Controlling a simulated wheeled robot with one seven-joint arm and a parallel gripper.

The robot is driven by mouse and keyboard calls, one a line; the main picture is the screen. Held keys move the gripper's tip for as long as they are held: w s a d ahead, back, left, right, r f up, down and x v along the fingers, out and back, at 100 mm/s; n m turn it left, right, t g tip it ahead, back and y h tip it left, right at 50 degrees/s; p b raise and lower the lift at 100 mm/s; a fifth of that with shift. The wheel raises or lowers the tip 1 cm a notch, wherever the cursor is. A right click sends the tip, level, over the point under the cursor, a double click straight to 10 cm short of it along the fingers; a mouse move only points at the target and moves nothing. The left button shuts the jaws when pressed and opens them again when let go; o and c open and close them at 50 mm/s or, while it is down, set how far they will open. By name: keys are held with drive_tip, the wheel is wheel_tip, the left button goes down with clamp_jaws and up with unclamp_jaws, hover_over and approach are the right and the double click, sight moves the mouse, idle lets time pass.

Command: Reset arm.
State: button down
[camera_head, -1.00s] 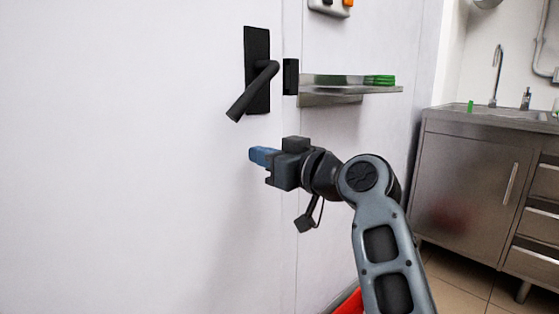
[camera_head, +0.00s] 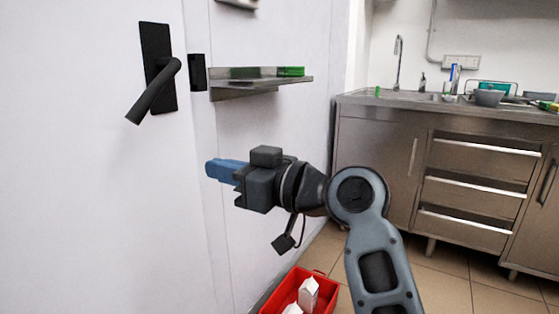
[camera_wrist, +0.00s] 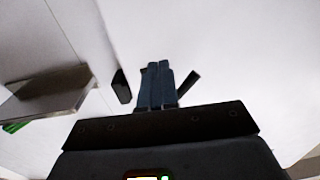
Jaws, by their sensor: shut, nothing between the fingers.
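My gripper (camera_head: 210,169) is in the middle of the head view, with blue fingers pointing left toward the white door and wall. It is shut and empty. The arm is bent at the elbow, with the forearm rising from the lower right. In the wrist view the two blue fingers of my gripper (camera_wrist: 158,68) lie side by side, together. The black door handle (camera_head: 157,80) on its plate is above and left of the gripper, apart from it, and its lever slants down to the left. Part of the handle (camera_wrist: 189,82) shows behind the fingers in the wrist view.
A metal wall shelf (camera_head: 245,87) holding a green item (camera_head: 291,71) juts out above the gripper. A red crate (camera_head: 272,303) with white cartons stands on the floor below. A steel counter with drawers (camera_head: 470,185) and a sink stands at the right. Tiled floor shows between.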

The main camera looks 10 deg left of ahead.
drive_tip(key=s+d+f+m+t+h, duration=0.2)
drive_tip(key=d+f+m+t+h, duration=0.15)
drive_tip(key=d+f, duration=0.5)
drive_tip(key=s+d+f+m+t+h, duration=0.25)
drive_tip(key=d+f+m, duration=0.3)
drive_tip(key=f, duration=0.65)
drive_tip(key=s+d+f+m+t+h, duration=0.2)
drive_tip(key=s+d+f+h, duration=0.25)
drive_tip(key=s+d, duration=0.45)
drive_tip(key=s+d+f+m+t+h, duration=0.1)
drive_tip(key=s+d+f+m+h, duration=0.2)
drive_tip(key=s+d+f, duration=0.4)
drive_tip(key=s+d+r+h, duration=0.1)
drive_tip(key=s+d+r, duration=0.2)
drive_tip(key=s, duration=0.4)
drive_tip(key=s+d+r+h, duration=0.2)
drive_tip(key=s+d+r, duration=0.1)
drive_tip(key=s, duration=0.5)
drive_tip(key=s+d+r+h, duration=0.1)
drive_tip(key=s+d+r, duration=0.25)
drive_tip(key=s, duration=0.35)
wheel_tip(320, 180, up, 22)
drive_tip(key=p, duration=2.3)
drive_tip(key=shift+s+m+t, duration=0.15)
drive_tip(key=shift+m+t, duration=0.15)
drive_tip(key=shift+t, duration=0.1)
